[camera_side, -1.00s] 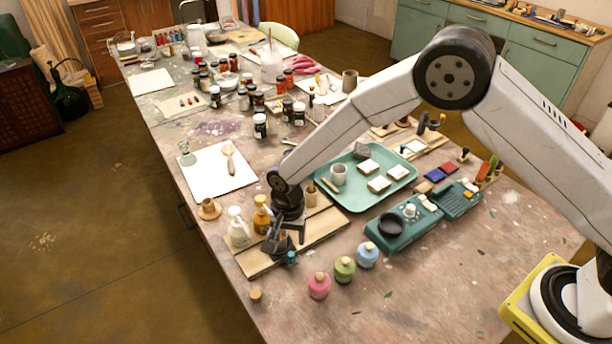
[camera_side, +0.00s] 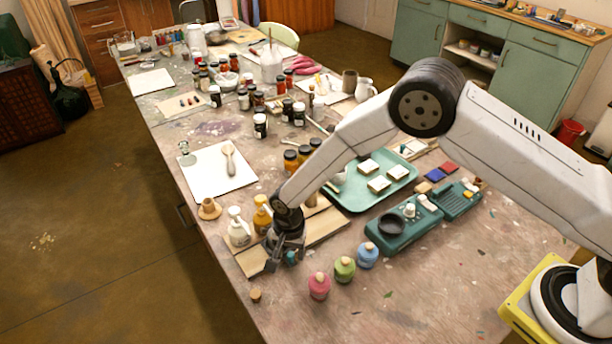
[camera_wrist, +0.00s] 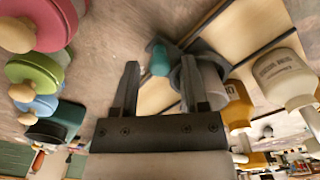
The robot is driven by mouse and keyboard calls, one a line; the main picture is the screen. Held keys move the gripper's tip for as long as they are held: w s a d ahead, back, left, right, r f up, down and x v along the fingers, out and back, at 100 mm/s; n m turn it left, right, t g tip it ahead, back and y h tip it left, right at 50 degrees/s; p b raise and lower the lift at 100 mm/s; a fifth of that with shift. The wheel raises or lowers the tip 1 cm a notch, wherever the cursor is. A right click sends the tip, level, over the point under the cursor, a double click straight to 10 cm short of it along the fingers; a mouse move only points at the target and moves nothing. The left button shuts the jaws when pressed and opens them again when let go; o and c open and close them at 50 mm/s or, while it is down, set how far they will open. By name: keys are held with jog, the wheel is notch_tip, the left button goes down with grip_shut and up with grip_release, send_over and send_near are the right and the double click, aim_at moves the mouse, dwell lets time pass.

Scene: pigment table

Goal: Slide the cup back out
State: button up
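My gripper (camera_wrist: 160,78) is low over the front end of the wooden board (camera_side: 248,262); in the side view it also shows (camera_side: 284,262). Its two fingers are apart with no object clearly held. In the wrist view a pale grey cylinder (camera_wrist: 213,78), perhaps the cup, is beside the right finger, partly hidden by it. It sits in or against a dark grey holder (camera_wrist: 178,76). A small teal piece (camera_wrist: 160,60) lies beyond the gap between the fingertips. I cannot tell whether a finger touches the cylinder. In the side view the gripper hides most of this.
A white bottle (camera_side: 238,228) and an amber bottle (camera_side: 262,218) stand just left of the gripper. A teal tray (camera_side: 402,186) and a teal scale (camera_side: 392,240) lie behind.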

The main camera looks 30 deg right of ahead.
grip_shut()
dwell(1.2)
